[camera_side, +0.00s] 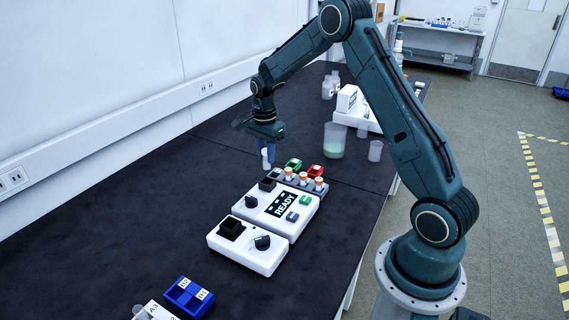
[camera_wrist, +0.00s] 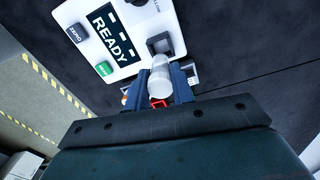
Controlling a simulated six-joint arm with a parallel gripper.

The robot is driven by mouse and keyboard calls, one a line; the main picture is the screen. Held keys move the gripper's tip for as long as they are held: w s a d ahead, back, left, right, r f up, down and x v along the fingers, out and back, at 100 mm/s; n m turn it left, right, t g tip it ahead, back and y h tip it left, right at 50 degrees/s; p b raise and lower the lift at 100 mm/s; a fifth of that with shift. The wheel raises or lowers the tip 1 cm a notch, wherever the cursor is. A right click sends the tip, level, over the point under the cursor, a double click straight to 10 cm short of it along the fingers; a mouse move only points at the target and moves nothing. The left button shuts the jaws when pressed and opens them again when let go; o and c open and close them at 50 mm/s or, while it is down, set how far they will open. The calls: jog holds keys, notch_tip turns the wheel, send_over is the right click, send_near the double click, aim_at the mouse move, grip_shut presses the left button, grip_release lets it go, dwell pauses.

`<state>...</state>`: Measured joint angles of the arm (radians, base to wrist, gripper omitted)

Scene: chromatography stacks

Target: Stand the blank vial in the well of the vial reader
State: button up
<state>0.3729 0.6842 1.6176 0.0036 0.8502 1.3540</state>
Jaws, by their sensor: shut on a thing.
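My gripper (camera_side: 266,148) points down and is shut on the pale blank vial (camera_side: 265,159), which hangs roughly upright below the blue fingers. In the wrist view the white vial (camera_wrist: 160,80) sits between the two fingers (camera_wrist: 158,88). The vial reader (camera_side: 262,213) is a white box whose dark display says READY; it also shows in the wrist view (camera_wrist: 128,66). Its dark square well (camera_side: 267,184) looks empty and lies below and near the vial. In the wrist view the well (camera_wrist: 160,43) is just beyond the vial's end. The vial is apart from the reader.
Orange-capped vials (camera_side: 304,178) stand in a rack behind the reader, near green (camera_side: 293,164) and red (camera_side: 315,170) trays. A second white device (camera_side: 247,251) with a knob stands in front. A beaker (camera_side: 334,142) stands behind. The bench's left side is clear.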

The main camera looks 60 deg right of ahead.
aim_at(266, 164)
jog(key=shift+f, duration=0.1)
jog(key=shift+f, duration=2.05)
jog(key=shift+f, duration=1.45)
dwell(0.4)
jog(key=o, duration=1)
jog(key=shift+o, duration=0.2)
jog(key=shift+r, duration=0.1)
jog(key=shift+r, duration=3.95)
